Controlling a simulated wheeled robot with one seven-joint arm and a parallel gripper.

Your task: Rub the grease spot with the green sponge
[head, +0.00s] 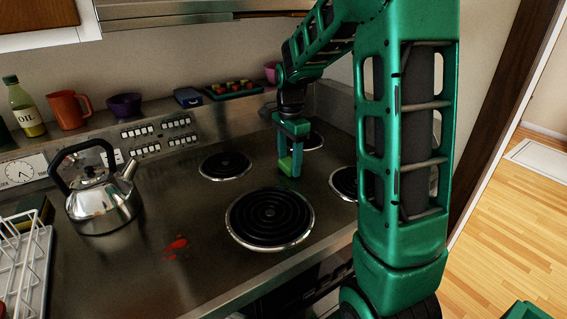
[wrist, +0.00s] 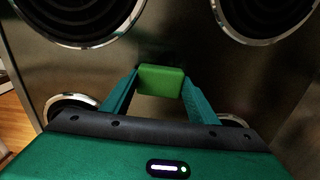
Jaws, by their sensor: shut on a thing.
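The green sponge (head: 285,166) is a small bright green block between the fingertips of my gripper (head: 290,160), over the hob between the coils. The wrist view shows the sponge (wrist: 161,80) squeezed between the two teal fingers of my gripper (wrist: 160,86). I cannot tell whether the sponge touches the steel surface. A red smear (head: 176,245), the only spot I see, lies on the bare steel hob top (head: 165,205), left of the large front coil. My gripper is to the right of the smear and farther back.
A steel kettle (head: 100,205) stands behind and left of the smear. A white wire rack (head: 28,265) is at the far left. The large front coil (head: 270,217) lies between smear and gripper; another coil (head: 225,165) is behind. An oil bottle, orange mug and purple bowl line the back ledge.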

